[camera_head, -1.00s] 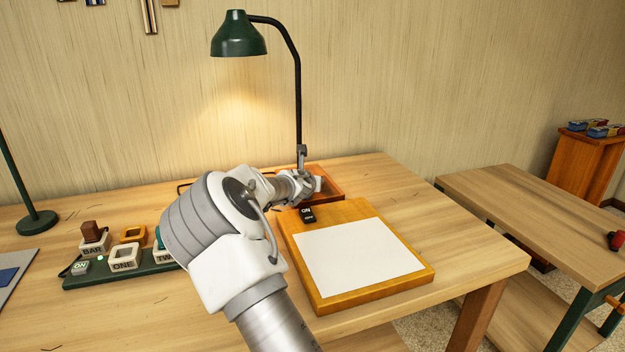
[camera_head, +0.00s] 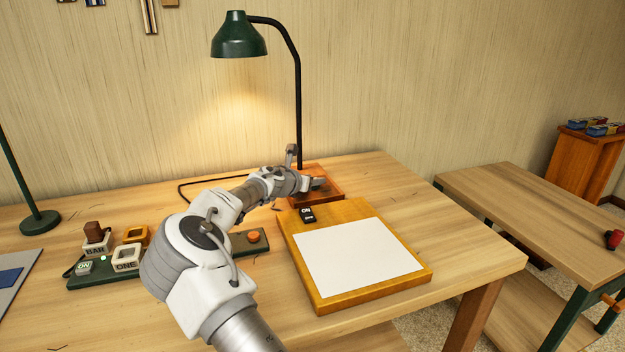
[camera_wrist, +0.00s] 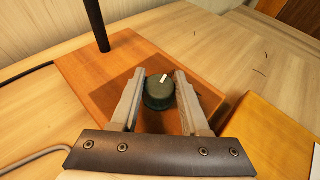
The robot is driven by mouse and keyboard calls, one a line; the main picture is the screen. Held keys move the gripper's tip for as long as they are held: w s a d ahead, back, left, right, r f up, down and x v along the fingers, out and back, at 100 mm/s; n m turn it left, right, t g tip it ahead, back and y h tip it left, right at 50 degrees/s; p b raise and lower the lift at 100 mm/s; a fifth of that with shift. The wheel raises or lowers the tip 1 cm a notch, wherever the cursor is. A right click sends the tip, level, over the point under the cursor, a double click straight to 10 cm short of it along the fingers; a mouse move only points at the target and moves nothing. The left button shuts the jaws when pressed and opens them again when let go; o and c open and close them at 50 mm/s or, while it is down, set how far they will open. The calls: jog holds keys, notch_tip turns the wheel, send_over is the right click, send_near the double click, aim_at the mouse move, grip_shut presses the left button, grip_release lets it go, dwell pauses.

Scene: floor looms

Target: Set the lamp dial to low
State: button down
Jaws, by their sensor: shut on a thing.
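The desk lamp (camera_head: 239,36) has a green shade on a black curved pole, and a warm glow lies on the wall below it. Its wooden base (camera_head: 326,172) stands at the back of the table and also shows in the wrist view (camera_wrist: 92,70). The dark round lamp dial (camera_wrist: 158,95) sits on the base between my fingers, its white mark pointing up and slightly right. My gripper (camera_wrist: 160,82) is shut on the dial. In the head view my gripper (camera_head: 314,184) is at the base, and the dial is hard to make out there.
A green panel with blocks (camera_head: 110,275) is at left, partly behind my arm. A second bench (camera_head: 540,210) stands at right.

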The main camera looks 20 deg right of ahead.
jog(key=shift+f, duration=0.2)
jog(key=shift+c, duration=2)
grip_release()
jog(key=shift+r, duration=0.1)
jog(key=shift+s+a+r, duration=0.2)
jog(key=shift+a+r, duration=0.05)
jog(key=shift+a, duration=0.05)
jog(key=p+v, duration=0.4)
jog(key=v, duration=1.1)
jog(key=shift+r, duration=0.15)
jog(key=shift+s+a+r+p, duration=0.2)
jog(key=shift+s+a+p, duration=0.2)
jog(key=shift+s+a, duration=0.1)
